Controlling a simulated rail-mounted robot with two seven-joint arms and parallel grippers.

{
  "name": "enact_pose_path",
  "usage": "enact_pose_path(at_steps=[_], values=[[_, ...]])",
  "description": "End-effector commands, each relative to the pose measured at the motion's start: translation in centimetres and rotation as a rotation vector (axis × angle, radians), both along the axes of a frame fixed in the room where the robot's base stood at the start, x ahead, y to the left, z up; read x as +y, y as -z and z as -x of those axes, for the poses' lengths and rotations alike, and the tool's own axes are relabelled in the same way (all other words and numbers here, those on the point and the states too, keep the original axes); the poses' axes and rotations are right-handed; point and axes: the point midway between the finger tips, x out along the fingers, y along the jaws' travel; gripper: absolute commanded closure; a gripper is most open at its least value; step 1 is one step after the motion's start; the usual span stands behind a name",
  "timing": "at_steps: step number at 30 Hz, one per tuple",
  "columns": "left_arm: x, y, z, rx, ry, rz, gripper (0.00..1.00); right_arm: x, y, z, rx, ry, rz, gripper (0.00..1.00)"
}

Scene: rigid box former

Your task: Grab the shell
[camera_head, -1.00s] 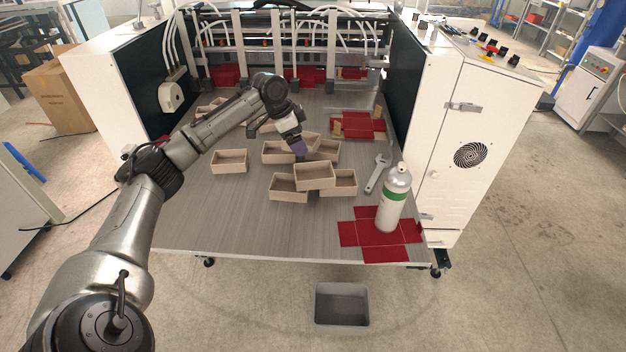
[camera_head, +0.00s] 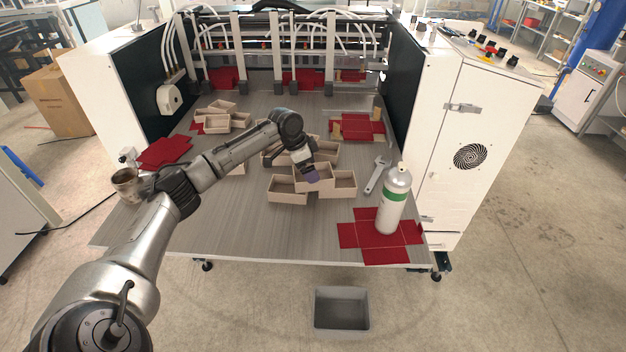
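Several beige open boxes, which look like the shells, lie on the grey worktable. One shell (camera_head: 326,185) rests on top of two others, a left one (camera_head: 287,196) and a right one (camera_head: 345,190). My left arm reaches across from the left. More shells sit partly hidden behind my arm, and a group (camera_head: 222,121) lies at the back left. My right gripper is not in view.
A white-and-green bottle (camera_head: 393,204) stands on a red cross-shaped sheet (camera_head: 358,234) at the front right. A wrench (camera_head: 376,175) lies right of the stack. More red sheets (camera_head: 165,152) lie around. A metal cup (camera_head: 126,184) stands at the left edge. A grey bin (camera_head: 342,310) is on the floor.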

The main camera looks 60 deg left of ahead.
Motion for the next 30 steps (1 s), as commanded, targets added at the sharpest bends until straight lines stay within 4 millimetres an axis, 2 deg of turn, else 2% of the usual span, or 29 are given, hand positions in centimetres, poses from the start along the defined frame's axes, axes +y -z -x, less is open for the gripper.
enact_pose_path(at_steps=[3,7,30], values=[[-0.3,1.8,-0.5,0.001,0.0,0.002,0.0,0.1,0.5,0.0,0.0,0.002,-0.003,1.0],[-0.5,2.9,-0.9,0.001,0.001,0.002,0.0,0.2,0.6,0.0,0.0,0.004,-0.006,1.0],[-0.4,3.1,-0.9,0.001,0.0,0.0,0.0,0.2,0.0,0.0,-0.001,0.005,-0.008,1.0]])
